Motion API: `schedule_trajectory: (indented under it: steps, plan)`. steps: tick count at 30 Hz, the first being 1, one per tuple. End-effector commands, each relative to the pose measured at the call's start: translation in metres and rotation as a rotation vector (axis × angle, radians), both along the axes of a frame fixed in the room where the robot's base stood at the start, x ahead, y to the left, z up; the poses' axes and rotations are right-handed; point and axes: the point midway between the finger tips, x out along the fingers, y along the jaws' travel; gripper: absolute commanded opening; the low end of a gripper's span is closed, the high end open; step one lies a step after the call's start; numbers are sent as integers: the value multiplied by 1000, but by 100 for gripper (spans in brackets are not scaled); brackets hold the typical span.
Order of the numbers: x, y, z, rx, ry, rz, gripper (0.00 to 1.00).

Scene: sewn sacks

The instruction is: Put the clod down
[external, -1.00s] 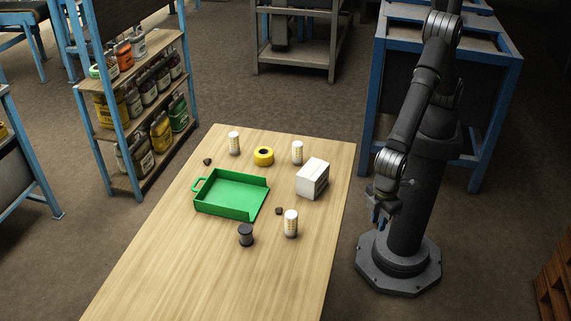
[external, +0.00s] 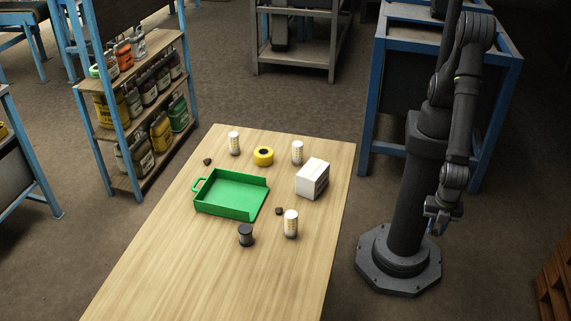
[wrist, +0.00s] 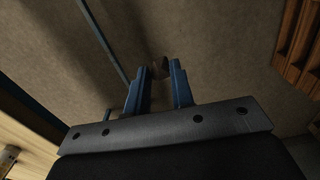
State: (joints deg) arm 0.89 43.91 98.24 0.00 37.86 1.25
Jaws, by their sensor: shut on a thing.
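My gripper (wrist: 160,72) shows in the wrist view with its two blue fingers shut on a small brown clod (wrist: 160,66) at the fingertips. In the external view my gripper (external: 436,229) hangs low beside my base, well to the right of the table and over the floor. The held clod cannot be made out there. Two other small dark clods lie on the table: one (external: 207,161) near the far left edge, one (external: 279,211) just right of the green open tray (external: 232,208).
The wooden table (external: 190,270) also holds a yellow tape roll (external: 263,156), a white box (external: 312,179), a dark jar (external: 246,235) and white cylinders (external: 291,223). Its front part is clear. A blue frame bench (external: 400,100) stands behind my arm; slatted wood (wrist: 298,50) shows in the wrist view.

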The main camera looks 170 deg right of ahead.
Motion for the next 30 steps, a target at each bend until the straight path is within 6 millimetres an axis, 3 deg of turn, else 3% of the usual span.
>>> schedule_trajectory:
  steps: [5, 12, 21, 25, 30]
  plan:
    - [25, -50, 12, 0, -4, -216, 0]
    - [54, -163, 43, 0, -4, -671, 0]
    - [48, -306, 85, 0, -3, -1206, 0]
    - [38, -346, 98, 0, -1, -1362, 0]
    - [30, -372, 108, 0, -1, -1463, 0]
